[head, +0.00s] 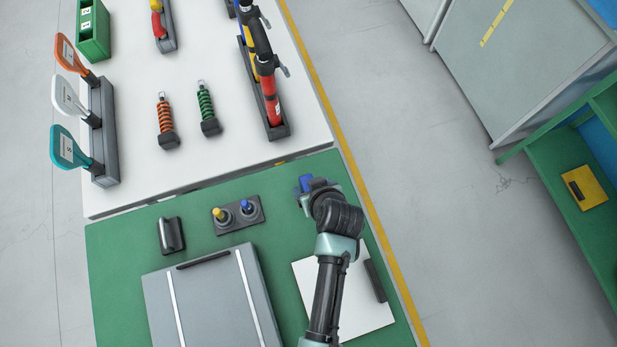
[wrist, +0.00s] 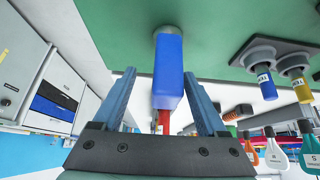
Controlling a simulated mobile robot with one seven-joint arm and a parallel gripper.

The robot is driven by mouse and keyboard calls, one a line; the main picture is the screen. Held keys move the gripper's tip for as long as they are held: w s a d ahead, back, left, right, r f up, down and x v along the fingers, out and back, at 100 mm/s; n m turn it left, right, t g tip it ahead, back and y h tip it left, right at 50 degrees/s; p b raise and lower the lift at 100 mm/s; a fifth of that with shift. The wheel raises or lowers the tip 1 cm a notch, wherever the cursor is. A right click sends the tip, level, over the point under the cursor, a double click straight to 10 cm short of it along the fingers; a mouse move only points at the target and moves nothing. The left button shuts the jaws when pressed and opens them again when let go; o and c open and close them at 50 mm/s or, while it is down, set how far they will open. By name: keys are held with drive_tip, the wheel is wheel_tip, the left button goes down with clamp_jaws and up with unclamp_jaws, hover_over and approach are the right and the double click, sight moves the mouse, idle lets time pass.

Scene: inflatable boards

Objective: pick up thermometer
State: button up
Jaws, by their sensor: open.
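A blue block-shaped object with a grey-white end, which looks like the thermometer (wrist: 168,65), stands out from the green mat in the wrist view. In the head view only a small blue part of it (head: 305,183) shows beside my gripper (head: 312,195). In the wrist view my gripper (wrist: 158,78) is open, with one finger on each side of the blue object. A gap shows on both sides, wider on the left. My wrist hides much of the object in the head view.
A dark holder (head: 236,215) with a yellow-topped and a blue-topped item stands left of my gripper. A black-and-silver item (head: 171,235), a grey case (head: 212,305) and a white board (head: 362,318) lie on the green mat. A red pump (head: 271,100) stands on the white table behind.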

drive_tip(key=shift+s+a+p+x, duration=0.15)
drive_tip(key=shift+x, duration=1.15)
drive_tip(key=shift+s+a+p+x, duration=0.15)
drive_tip(key=shift+s+x, duration=0.05)
drive_tip(key=shift+x, duration=1.1)
drive_tip(key=shift+f, duration=0.15)
clamp_jaws()
